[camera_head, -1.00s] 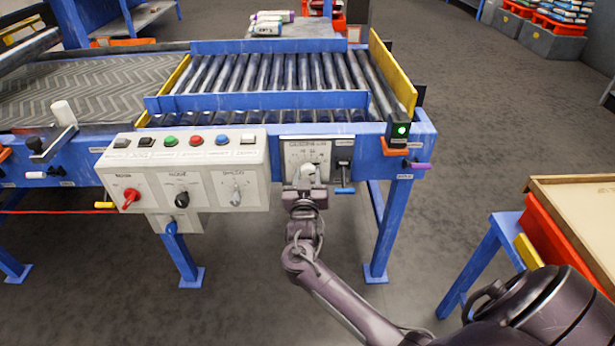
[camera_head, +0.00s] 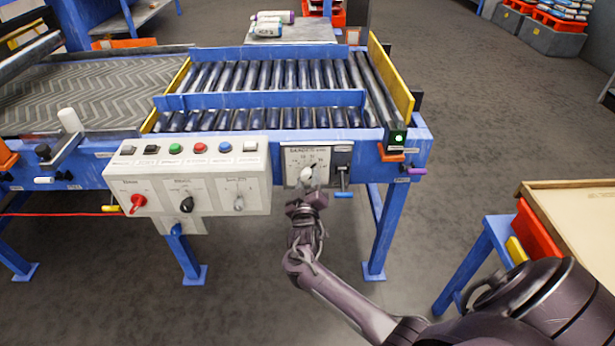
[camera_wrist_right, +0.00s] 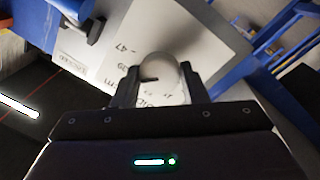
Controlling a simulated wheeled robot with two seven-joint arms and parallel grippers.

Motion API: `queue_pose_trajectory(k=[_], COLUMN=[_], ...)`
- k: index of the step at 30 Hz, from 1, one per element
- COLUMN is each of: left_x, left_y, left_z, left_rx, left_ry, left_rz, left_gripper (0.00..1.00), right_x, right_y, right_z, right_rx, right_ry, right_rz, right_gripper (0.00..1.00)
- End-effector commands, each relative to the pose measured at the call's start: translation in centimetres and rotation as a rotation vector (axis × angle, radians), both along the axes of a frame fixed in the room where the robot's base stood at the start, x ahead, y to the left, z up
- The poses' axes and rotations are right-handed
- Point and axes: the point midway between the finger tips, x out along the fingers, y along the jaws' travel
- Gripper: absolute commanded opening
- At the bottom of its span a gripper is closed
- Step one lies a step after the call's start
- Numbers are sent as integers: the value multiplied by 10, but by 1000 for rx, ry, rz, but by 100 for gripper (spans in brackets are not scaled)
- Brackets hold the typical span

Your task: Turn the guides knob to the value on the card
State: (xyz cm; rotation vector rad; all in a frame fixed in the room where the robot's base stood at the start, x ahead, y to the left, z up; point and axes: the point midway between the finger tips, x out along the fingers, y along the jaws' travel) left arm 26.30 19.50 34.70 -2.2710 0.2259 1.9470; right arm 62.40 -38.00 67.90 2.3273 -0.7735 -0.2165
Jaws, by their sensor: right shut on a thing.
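The guides panel (camera_head: 292,176) is a pale plate with a printed scale on the front of the blue conveyor frame. In the right wrist view, both dark fingers of the right gripper (camera_wrist_right: 160,92) close on the sides of the guides knob (camera_wrist_right: 164,70), which has a dark mark. Printed numbers, one like 47, show beside it. The knob's exact setting is unclear. I cannot make out the card. My left gripper is out of view.
A control box (camera_head: 190,180) with several buttons and knobs is left of the panel. Two blue guide rails, front (camera_head: 260,100) and back (camera_head: 270,51), cross the rollers. A red bin (camera_head: 540,235) is at right.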

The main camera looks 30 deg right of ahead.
Motion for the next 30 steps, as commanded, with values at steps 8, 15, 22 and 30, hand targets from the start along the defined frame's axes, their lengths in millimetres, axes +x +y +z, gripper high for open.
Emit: queue_pose_trajectory(k=[8, 15, 22, 30], left_x=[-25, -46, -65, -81], left_y=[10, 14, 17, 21], left_z=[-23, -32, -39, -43], left_rx=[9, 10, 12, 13], left_ry=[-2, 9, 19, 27], left_rz=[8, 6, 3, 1], left_gripper=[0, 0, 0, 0], right_x=[0, -1, -1, -1], right_y=[0, -1, -1, -1], right_z=[1, 1, 0, -1], right_rx=[-226, -422, -594, -741], right_ry=[141, 261, 365, 456], right_rz=[0, 1, 2, 2], right_gripper=[16, 16, 16, 16])
